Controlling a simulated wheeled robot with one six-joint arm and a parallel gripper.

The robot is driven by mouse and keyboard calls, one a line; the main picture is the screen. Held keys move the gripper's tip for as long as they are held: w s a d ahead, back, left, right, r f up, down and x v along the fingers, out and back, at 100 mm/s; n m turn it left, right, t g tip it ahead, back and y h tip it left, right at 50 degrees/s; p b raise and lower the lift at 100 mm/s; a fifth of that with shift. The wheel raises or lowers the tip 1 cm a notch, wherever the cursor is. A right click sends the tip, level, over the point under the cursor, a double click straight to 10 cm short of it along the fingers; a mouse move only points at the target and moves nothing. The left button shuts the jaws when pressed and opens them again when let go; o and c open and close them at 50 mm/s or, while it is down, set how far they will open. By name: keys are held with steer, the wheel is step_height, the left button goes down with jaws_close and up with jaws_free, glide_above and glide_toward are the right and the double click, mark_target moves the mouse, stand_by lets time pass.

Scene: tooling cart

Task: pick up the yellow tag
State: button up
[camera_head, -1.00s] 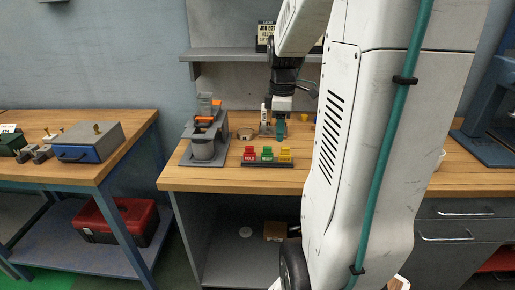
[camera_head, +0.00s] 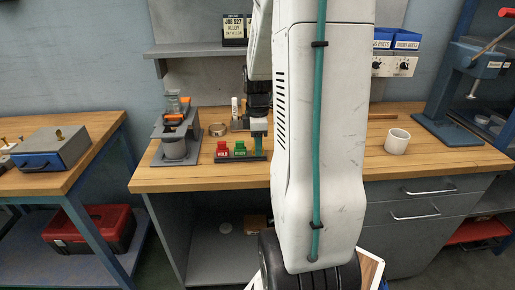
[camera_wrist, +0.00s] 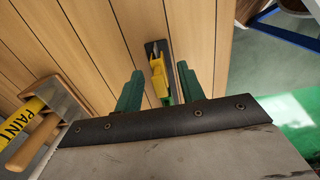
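The yellow tag (camera_wrist: 159,76) stands on a dark holder strip (camera_wrist: 150,47) in the wrist view. My gripper (camera_wrist: 158,73) is open, with one green finger on each side of the tag, and gaps show between the fingers and the tag. In the head view my gripper (camera_head: 258,147) is low at the right end of the holder (camera_head: 236,158). The red tag (camera_head: 222,149) and green tag (camera_head: 240,148) stand to its left. The yellow tag is hidden there behind my gripper and arm.
A round tin (camera_head: 218,129) and a white bottle (camera_head: 235,108) stand behind. A white mug (camera_head: 397,141) is at right. A paint-labelled object (camera_wrist: 35,115) lies left in the wrist view.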

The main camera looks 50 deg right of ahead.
jaws_close()
steer(key=shift+r, duration=0.15)
